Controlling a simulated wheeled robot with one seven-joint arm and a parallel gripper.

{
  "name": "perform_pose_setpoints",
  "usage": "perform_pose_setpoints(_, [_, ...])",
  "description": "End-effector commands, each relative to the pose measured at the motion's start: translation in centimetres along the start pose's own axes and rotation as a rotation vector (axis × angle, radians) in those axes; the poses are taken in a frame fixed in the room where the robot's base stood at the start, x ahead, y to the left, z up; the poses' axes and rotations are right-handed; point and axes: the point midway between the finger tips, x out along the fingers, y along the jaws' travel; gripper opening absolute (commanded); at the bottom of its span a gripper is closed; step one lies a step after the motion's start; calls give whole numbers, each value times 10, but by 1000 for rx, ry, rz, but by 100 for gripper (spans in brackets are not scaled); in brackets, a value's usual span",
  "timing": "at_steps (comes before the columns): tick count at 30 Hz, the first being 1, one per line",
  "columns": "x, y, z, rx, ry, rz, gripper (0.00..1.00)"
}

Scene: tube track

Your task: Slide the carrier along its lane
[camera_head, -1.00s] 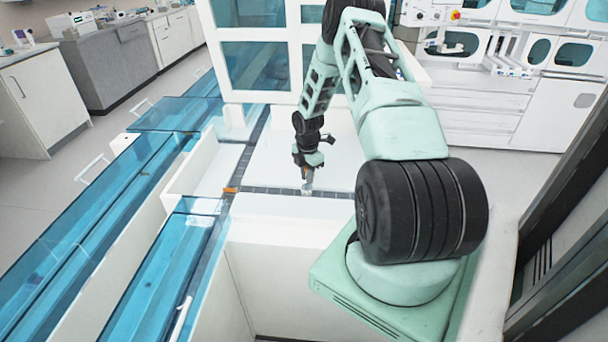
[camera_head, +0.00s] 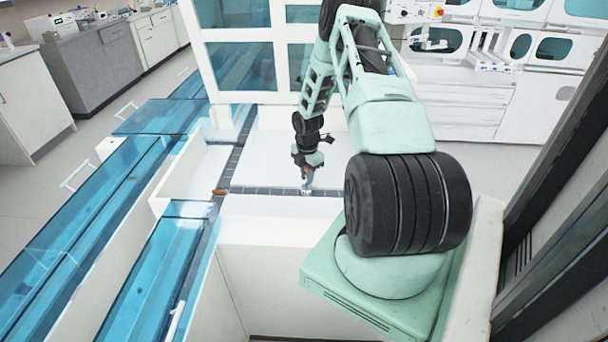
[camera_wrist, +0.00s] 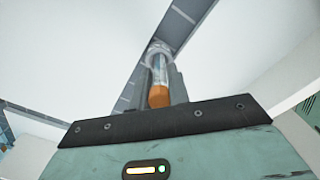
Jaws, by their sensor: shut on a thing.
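My gripper (camera_head: 307,180) points down over the dark lane (camera_head: 262,190) that runs across the white bench. Its jaws are shut on an upright clear tube that stands in the carrier. In the wrist view the orange-capped tube (camera_wrist: 159,75) sits between the two grey fingers, and the pale round carrier (camera_wrist: 158,47) shows at its far end, on the lane strip. In the head view the carrier (camera_head: 306,192) is a small pale shape below the fingertips, partly hidden by them.
A small orange piece (camera_head: 219,191) lies at the lane's left end, near the crossing with another dark lane (camera_head: 235,155). A white wall (camera_head: 265,207) borders the lane's near side. Blue-covered tracks (camera_head: 90,215) stand at left, and a white-framed glass cabinet (camera_head: 240,60) behind.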

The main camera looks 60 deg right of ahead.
Motion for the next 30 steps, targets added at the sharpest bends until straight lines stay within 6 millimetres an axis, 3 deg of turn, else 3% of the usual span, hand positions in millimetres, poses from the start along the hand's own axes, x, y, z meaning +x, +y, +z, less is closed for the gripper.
perform_pose_setpoints(11, [0,-2,2,0,0,0,0])
perform_pose_setpoints(12, [0,-2,2,0,0,0,29])
perform_pose_setpoints(14, [0,-2,2,0,0,0,43])
perform_pose_setpoints(24, [-3,-2,2,1,0,0,43])
perform_pose_setpoints(30, [-30,-2,3,1,-2,3,43])
